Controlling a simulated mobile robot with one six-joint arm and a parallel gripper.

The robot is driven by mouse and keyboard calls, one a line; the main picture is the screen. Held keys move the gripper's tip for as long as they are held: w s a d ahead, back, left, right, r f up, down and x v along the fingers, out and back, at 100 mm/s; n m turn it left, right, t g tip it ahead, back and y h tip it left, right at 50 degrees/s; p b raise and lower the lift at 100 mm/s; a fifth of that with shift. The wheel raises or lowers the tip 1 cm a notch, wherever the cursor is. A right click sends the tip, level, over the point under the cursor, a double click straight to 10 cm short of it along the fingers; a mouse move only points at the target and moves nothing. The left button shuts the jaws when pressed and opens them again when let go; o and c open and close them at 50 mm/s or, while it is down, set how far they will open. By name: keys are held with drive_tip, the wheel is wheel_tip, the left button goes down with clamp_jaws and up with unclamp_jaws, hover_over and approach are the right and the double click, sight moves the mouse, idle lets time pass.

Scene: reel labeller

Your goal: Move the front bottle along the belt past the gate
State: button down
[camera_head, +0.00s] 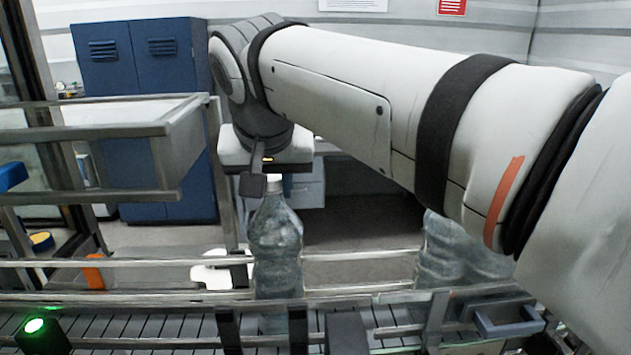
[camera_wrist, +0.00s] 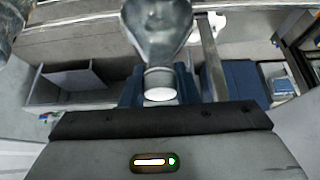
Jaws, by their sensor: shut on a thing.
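A clear plastic bottle (camera_head: 275,245) with a white cap stands upright on the slatted belt (camera_head: 150,330) in the head view, behind the guide rails. My gripper (camera_head: 268,182) is above it, shut at its neck and cap. In the wrist view the bottle (camera_wrist: 157,30) hangs into the picture from the top, its cap (camera_wrist: 160,90) between the jaws. More clear bottles (camera_head: 455,250) stand to the right, partly hidden by my arm. I cannot clearly make out the gate; a grey metal frame (camera_head: 110,120) stands to the left.
Guide rails (camera_head: 350,256) run along the belt on both sides. A green lamp (camera_head: 34,326) glows at the lower left. Blue cabinets (camera_head: 140,60) stand behind. The belt left of the held bottle looks clear of bottles.

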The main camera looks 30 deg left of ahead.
drive_tip(key=c, duration=1)
unclamp_jaws()
drive_tip(key=shift+f, duration=0.1)
drive_tip(key=shift+c, duration=0.2)
drive_tip(key=v, duration=0.8)
drive_tip(key=w+d+f+m+h, duration=0.1)
drive_tip(key=w+d+f, duration=0.25)
drive_tip(key=d, duration=0.35)
drive_tip(key=w+d+f+m, duration=0.1)
drive_tip(key=w+d+f, duration=0.1)
drive_tip(key=d+f, duration=0.35)
drive_tip(key=w+d+f+h, duration=0.1)
drive_tip(key=w+d+f, duration=0.2)
drive_tip(key=d, duration=0.5)
drive_tip(key=s+d+f+m, duration=0.1)
drive_tip(key=s+d+f, duration=0.2)
drive_tip(key=d+f, duration=0.3)
drive_tip(key=s+d+f+m+g, duration=0.1)
drive_tip(key=s+d+f+m, duration=0.1)
drive_tip(key=d+f, duration=0.4)
drive_tip(key=s+d+f+m+h, duration=0.1)
drive_tip(key=s+d+f, duration=0.3)
drive_tip(key=d+f, duration=0.2)
drive_tip(key=d, duration=0.2)
drive_tip(key=shift+d+f+g, duration=0.3)
drive_tip(key=shift+d, duration=0.05)
